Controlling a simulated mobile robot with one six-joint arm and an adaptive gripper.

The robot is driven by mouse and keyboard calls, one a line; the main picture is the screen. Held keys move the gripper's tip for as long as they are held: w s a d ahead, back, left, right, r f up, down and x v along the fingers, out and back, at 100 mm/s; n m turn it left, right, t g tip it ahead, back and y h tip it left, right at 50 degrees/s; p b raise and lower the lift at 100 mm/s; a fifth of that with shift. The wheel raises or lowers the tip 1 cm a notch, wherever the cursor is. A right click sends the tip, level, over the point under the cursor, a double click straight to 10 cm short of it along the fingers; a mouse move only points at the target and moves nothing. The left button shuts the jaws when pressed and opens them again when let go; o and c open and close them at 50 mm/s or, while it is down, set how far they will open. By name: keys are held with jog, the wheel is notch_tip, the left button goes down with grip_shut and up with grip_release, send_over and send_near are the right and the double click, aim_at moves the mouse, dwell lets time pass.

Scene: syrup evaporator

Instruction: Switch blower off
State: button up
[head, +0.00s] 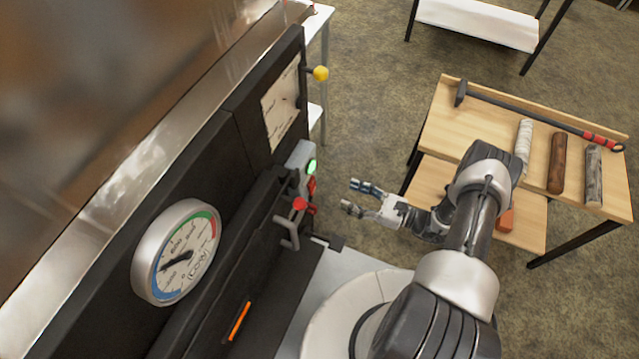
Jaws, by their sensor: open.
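A small grey switch box (301,157) is mounted on the dark front of the evaporator, near the middle of the head view. It carries a lit green button or lamp (311,166) and a red part (311,186) just below it. A red knob (299,204) sits a little lower, by a grey handle. No label naming the blower can be read. My gripper (350,196) is open and empty, to the right of the switch box and apart from it, with its fingers pointing left toward the panel.
A round gauge (176,252) is on the panel at lower left. A yellow-knobbed lever (320,73) sticks out above the switch box. A wooden table (450,128) at right holds a poker-like tool (535,117) and several logs.

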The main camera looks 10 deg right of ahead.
aim_at(312, 181)
jog(key=b+x, duration=0.1)
jog(key=x, duration=1)
jog(key=shift+a+b, duration=0.15)
jog(key=shift+b, duration=0.2)
jog(key=shift+c, duration=0.3)
jog(key=c, duration=1)
jog(key=shift+f+t+y, duration=0.3)
jog(key=shift+f+y, duration=0.05)
jog(key=shift+y, duration=0.15)
jog(key=shift+s+d+f+t+y, duration=0.15)
jog(key=shift+d+t+y, duration=0.2)
jog(key=shift+t+y, duration=0.25)
jog(key=o, duration=1.1)
jog(key=shift+c, duration=0.2)
